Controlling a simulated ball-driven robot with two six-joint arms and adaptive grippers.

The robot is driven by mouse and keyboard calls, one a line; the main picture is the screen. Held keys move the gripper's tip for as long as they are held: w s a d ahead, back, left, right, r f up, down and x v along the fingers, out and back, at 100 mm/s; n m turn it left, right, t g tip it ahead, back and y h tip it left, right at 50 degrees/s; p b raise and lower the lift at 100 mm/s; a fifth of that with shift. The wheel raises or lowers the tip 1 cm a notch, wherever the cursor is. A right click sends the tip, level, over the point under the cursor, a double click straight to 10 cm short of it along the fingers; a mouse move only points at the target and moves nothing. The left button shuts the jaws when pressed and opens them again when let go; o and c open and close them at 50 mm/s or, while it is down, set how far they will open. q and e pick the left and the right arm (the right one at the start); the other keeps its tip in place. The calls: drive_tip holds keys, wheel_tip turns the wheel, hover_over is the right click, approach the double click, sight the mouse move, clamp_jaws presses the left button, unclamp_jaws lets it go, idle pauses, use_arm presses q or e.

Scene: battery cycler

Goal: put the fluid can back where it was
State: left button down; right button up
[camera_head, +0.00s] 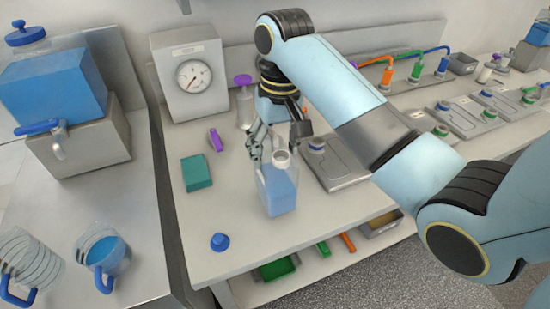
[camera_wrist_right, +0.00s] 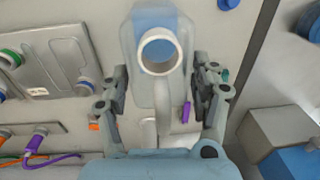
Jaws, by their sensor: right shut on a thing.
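The fluid can (camera_head: 280,190) is a translucent jug with blue fluid and an open white neck. It is at the middle of the bench in the head view, close to upright. In the right wrist view the can (camera_wrist_right: 160,22) shows from above, its round mouth toward the camera. My right gripper (camera_head: 276,143) is shut on the can, with one finger on each side in the wrist view (camera_wrist_right: 161,75). I cannot tell whether the can's base touches the bench. A blue cap (camera_head: 219,242) lies apart near the bench's front edge. My left gripper is not in view.
A gauge box (camera_head: 190,85), a teal box (camera_head: 196,172) and a purple item (camera_head: 215,140) are left of the can. A grey plate fixture (camera_head: 338,170) is close on its right. Two mugs (camera_head: 104,254) (camera_head: 30,262) stand on the left counter. The bench front is mostly clear.

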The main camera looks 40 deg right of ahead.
wheel_tip(320, 180, down, 2)
drive_tip(key=shift+f, duration=0.25)
drive_tip(key=shift+f+p, duration=0.3)
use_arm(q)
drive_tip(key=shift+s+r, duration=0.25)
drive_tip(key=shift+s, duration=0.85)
use_arm(e)
drive_tip(key=shift+f, duration=0.1)
drive_tip(key=o, duration=1.7)
drive_tip(key=shift+s+f, duration=0.1)
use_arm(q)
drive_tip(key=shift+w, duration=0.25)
